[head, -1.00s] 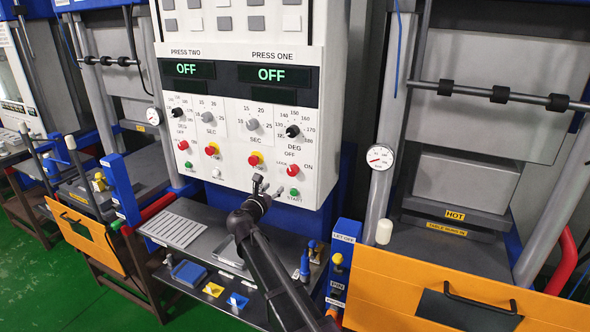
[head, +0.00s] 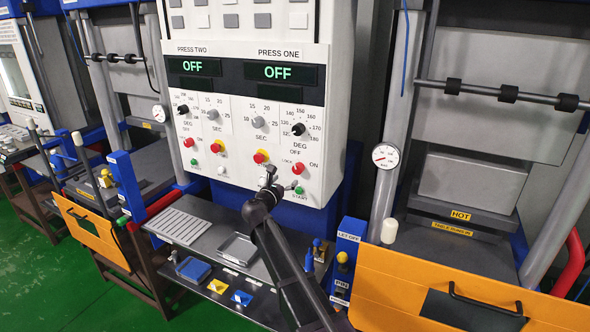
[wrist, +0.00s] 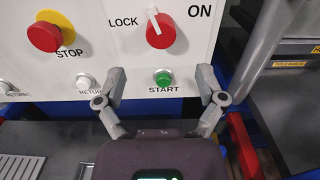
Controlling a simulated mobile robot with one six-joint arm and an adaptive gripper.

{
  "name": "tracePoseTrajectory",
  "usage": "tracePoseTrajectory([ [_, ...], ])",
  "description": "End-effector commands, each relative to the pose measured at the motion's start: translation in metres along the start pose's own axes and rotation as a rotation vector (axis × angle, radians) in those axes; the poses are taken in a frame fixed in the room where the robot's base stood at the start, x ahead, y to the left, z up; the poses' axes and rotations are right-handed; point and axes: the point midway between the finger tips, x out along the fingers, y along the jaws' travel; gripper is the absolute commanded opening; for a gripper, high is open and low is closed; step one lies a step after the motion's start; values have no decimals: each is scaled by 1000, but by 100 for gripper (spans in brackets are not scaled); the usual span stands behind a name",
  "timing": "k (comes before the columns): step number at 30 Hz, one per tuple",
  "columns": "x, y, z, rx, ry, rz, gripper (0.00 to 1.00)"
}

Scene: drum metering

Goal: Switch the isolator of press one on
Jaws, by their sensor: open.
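The isolator of press one is a red rotary knob (head: 299,168) low on the right of the white panel, marked OFF, LOCK and ON. In the wrist view the knob (wrist: 161,31) has a white pointer that points up, slightly left, away from the ON mark at its right. The press one display (head: 281,72) reads OFF. My gripper (head: 281,178) is open and empty in front of the panel's lower edge. In the wrist view its fingers (wrist: 162,85) stand apart, below the knob, either side of the green START button (wrist: 163,78). I cannot tell their distance from the panel.
The red STOP button (wrist: 45,36) on its yellow base is left of the knob, with a white RETURN button (wrist: 86,82) below. A metal shelf (head: 190,250) with trays lies under the panel. A pressure gauge (head: 385,156) and orange guard (head: 440,290) are at the right.

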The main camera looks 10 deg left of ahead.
Motion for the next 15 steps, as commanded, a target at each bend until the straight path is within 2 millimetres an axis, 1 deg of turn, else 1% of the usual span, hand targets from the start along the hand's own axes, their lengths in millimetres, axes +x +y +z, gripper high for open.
tracePoseTrajectory([
  [1, 10, 1, 0, 0, 0, -2, 89],
  [3, 22, 1, 0, 0, 0, -3, 89],
  [9, 52, 1, 0, 0, 0, -2, 89],
  [15, 78, 1, 0, 0, 0, -2, 89],
])
